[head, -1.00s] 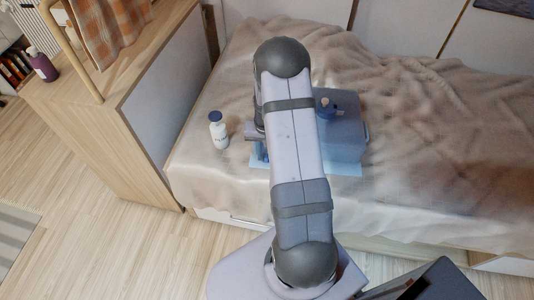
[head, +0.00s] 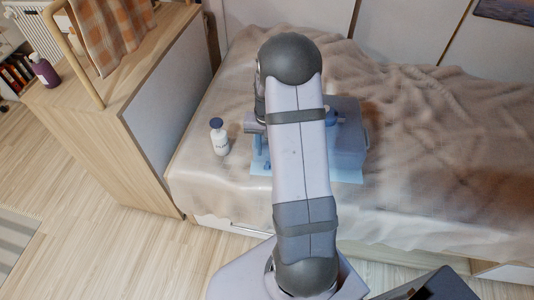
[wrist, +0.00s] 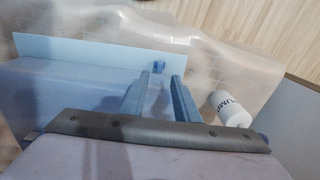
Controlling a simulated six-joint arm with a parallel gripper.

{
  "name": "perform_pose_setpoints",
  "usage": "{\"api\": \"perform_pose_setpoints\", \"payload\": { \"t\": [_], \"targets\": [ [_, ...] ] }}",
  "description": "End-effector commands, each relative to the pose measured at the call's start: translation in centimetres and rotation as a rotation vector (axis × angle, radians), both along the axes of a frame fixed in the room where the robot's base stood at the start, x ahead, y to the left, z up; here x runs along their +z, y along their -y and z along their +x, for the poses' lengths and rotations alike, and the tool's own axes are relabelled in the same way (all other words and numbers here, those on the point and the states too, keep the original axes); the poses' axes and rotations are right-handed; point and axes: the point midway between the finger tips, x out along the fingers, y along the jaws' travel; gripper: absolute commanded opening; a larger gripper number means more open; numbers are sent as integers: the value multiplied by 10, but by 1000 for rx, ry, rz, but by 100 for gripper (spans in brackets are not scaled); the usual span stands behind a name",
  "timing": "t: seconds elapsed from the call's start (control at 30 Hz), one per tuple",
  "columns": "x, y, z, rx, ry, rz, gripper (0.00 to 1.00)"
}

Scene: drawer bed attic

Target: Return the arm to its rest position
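My gripper (wrist: 163,78) shows in the wrist view with two blue-grey fingers apart and nothing visibly held between them. In the head view my arm hides most of it; part of it shows above the bed, left of the arm. A blue-grey box (head: 348,138) stands on a light blue mat (head: 349,175) on the bed, right of my arm. The box (wrist: 45,90) and mat (wrist: 90,48) also show in the wrist view. A white bottle with a dark blue cap (head: 219,142) stands upright left of the gripper; it shows in the wrist view (wrist: 229,108) too.
The bed (head: 440,190) has a rumpled beige cover, with clear room to the right. A wooden cabinet (head: 150,120) borders it on the left, with a purple bottle (head: 45,72) and a cloth (head: 110,35). A small dark-capped item on the box is mostly hidden by my arm.

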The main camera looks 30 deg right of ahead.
Motion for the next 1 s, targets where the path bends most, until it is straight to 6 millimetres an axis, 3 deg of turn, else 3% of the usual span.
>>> {"api": "perform_pose_setpoints", "payload": {
  "t": [0.53, 0.7, 0.9, 1.0],
  "targets": [
    [3, 0, 0, 3, 0, 0, 28],
    [3, -2, -4, 80, -14, 7, 28],
    [-19, -31, -69, 166, -150, 84, 28],
    [-15, -50, -108, 203, -209, 121, 28]
  ]
}}
